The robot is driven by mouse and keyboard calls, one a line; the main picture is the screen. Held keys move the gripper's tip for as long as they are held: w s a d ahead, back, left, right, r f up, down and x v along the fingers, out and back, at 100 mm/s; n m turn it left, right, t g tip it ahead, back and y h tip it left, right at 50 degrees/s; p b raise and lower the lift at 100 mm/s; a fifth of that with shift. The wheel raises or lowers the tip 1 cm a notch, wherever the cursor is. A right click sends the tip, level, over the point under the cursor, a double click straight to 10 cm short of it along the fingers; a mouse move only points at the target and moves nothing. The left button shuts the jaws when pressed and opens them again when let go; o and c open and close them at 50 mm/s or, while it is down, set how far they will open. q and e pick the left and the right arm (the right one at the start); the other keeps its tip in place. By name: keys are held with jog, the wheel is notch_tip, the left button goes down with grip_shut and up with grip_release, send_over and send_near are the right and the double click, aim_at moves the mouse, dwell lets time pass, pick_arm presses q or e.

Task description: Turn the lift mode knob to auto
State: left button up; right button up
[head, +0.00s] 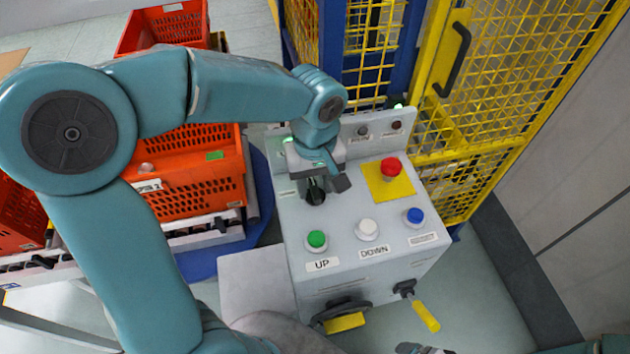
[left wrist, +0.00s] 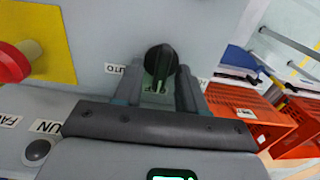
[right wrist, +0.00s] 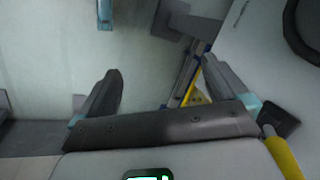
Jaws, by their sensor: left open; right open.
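The lift mode knob (head: 315,192) is a black rotary knob on the grey control panel's sloped top. In the left wrist view the knob (left wrist: 160,60) sits between the two fingers of my left gripper (left wrist: 160,88). An AUTO label (left wrist: 118,69) is beside the knob, partly hidden by a finger. In the head view my left gripper (head: 325,184) is over the knob, with its fingers open around it. I cannot tell whether either finger touches it. My right gripper (right wrist: 168,90) is open and empty, away from the knob.
The panel (head: 430,253) also carries a green UP button (head: 317,239), a white DOWN button (head: 367,228), a blue button (head: 414,215) and a red emergency button (head: 390,168). Orange totes (head: 190,175) stand at the left. Yellow mesh fencing (head: 500,90) rises behind and right.

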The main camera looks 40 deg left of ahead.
pick_arm(q)
jog(key=shift+s+d+r, duration=0.2)
jog(key=shift+s+d, duration=0.1)
jog(key=shift+s, duration=0.15)
jog(key=shift+w+a+f, duration=0.15)
jog(key=shift+w+a, duration=0.05)
jog(key=shift+w, duration=0.15)
grip_shut()
jog(key=shift+s, duration=0.1)
jog(key=shift+m, duration=0.3)
jog(key=m, duration=0.4)
jog(key=shift+m, duration=2.1)
